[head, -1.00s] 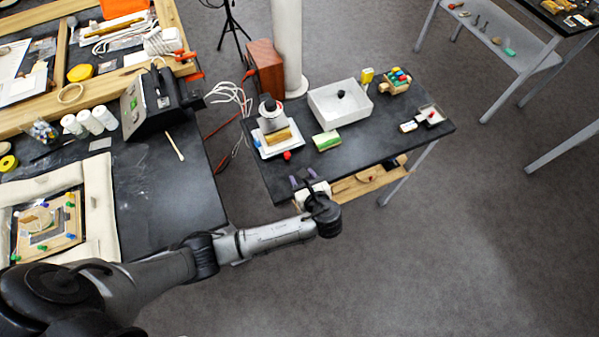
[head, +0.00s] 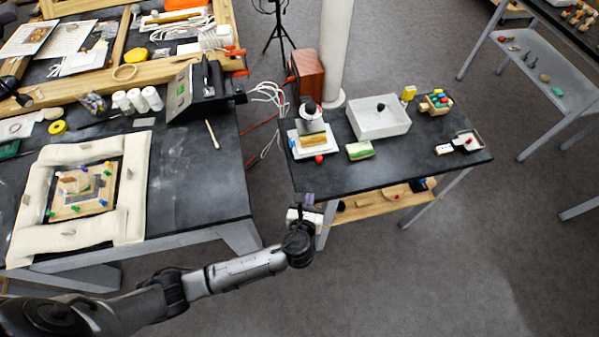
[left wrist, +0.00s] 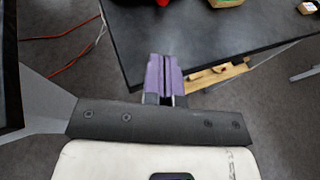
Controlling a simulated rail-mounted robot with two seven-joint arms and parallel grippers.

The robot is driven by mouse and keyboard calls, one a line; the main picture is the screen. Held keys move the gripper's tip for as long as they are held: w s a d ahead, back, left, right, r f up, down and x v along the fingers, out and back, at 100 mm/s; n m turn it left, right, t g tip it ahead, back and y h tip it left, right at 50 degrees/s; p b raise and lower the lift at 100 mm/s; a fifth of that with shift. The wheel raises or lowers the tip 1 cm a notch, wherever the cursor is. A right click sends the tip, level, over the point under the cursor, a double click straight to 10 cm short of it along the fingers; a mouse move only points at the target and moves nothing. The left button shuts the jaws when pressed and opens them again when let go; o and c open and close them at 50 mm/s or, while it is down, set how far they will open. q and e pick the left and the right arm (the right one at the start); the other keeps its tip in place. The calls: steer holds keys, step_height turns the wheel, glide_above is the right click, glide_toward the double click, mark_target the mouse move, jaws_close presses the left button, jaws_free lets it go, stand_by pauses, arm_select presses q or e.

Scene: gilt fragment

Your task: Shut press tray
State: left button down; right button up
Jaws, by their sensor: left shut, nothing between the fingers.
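A light wooden tray (head: 380,204) sits under the front edge of the small dark table. It sticks out in front and holds small things, one red and one dark. I take it for the press tray, though its name does not show. In the left wrist view the tray (left wrist: 216,75) shows just right of my fingers. My left gripper (head: 308,199) is at the table's front left corner, left of the tray. Its purple fingers (left wrist: 164,72) are shut and empty, and they look apart from the tray. My right gripper is not in view.
The small dark table (head: 420,160) bears a white bin (head: 379,124), a green-and-yellow sponge (head: 360,150) and a metal device on a white plate (head: 293,143). A larger workbench (head: 190,190) stands at the left. Cables hang between them. The floor in front is clear.

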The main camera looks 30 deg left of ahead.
arm_select(q)
steer(key=b, duration=0.2)
glide_toward(318, 162)
steer(key=x, duration=0.5)
steer(key=shift+w+f, duration=0.15)
steer(key=shift+f, duration=0.25)
steer(key=shift+w+a, duration=0.3)
steer(key=shift+w, duration=0.5)
